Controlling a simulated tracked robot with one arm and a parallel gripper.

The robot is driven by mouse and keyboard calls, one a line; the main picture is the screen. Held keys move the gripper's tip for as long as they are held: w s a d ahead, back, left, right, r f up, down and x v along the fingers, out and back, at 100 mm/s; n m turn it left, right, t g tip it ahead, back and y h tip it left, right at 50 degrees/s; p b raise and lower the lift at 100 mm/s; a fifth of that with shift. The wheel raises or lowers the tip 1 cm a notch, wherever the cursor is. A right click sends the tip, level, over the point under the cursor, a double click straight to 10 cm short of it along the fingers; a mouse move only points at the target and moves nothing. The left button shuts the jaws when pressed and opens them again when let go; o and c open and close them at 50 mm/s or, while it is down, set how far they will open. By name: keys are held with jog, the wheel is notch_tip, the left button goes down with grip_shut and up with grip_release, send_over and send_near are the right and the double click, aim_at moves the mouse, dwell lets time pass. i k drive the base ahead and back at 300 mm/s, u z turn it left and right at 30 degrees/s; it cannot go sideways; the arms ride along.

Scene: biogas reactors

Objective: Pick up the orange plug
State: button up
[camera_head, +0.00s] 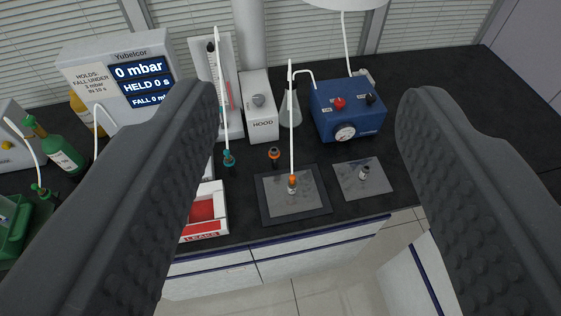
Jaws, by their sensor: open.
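Two small orange-topped pieces show near the middle of the black bench. One orange plug (274,152) has a dark lower part and stands upright on the bench, left of the centre line. The other orange piece (292,180) sits at the lower end of a white tube, over a grey plate (316,204). I cannot tell which one the task means. My gripper (310,100) is open and empty. Its two dark, ridged fingers frame the bench from left and right, and both orange pieces appear between them, apart from the fingers.
A teal-topped fitting (229,159) with a white tube stands left. A red-and-white leaks box (205,211) lies near the front edge. A second plate (362,187) holds a small metal fitting. Behind are a blue pump box (347,110), a flask (290,108) and a display (135,75).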

aim_at(292, 178)
jog(key=k, duration=1.25)
jog(key=z, duration=0.2)
jog(key=i, duration=0.75)
jog(key=u, duration=0.4)
jog(key=i, duration=1.15)
jog(key=u, duration=0.75)
